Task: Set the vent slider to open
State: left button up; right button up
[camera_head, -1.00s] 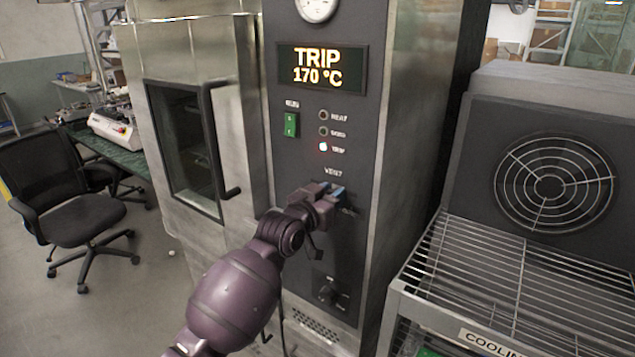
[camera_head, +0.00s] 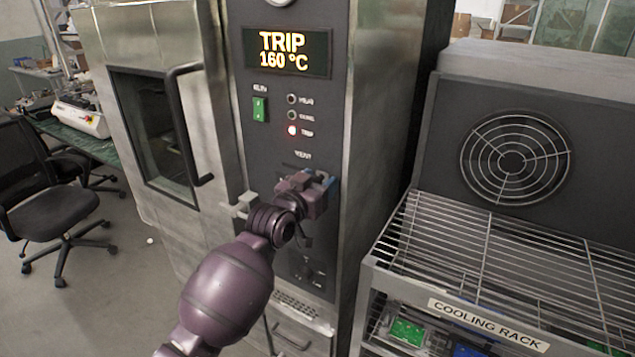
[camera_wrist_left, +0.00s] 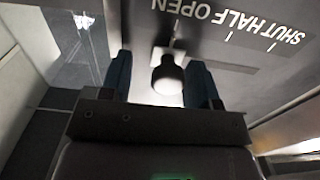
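The vent slider's knob (camera_wrist_left: 167,74) shows in the left wrist view, by the OPEN end of the upside-down SHUT, HALF, OPEN scale (camera_wrist_left: 232,25). My left gripper (camera_wrist_left: 160,62) has its two dark blue fingers spread, one on each side of the knob, with gaps visible. In the head view my left gripper (camera_head: 322,183) is at the oven's dark control panel (camera_head: 275,155), just below the VENT label. It hides the slider there. My right gripper is in neither view.
An oven door handle (camera_head: 190,125) sticks out left of the panel. A wire cooling rack (camera_head: 500,255) stands to the right. A chair (camera_head: 60,205) is at the left.

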pick_arm(q)
jog(key=v, duration=1)
jog(key=shift+s+a, duration=0.25)
jog(key=shift+s, duration=0.05)
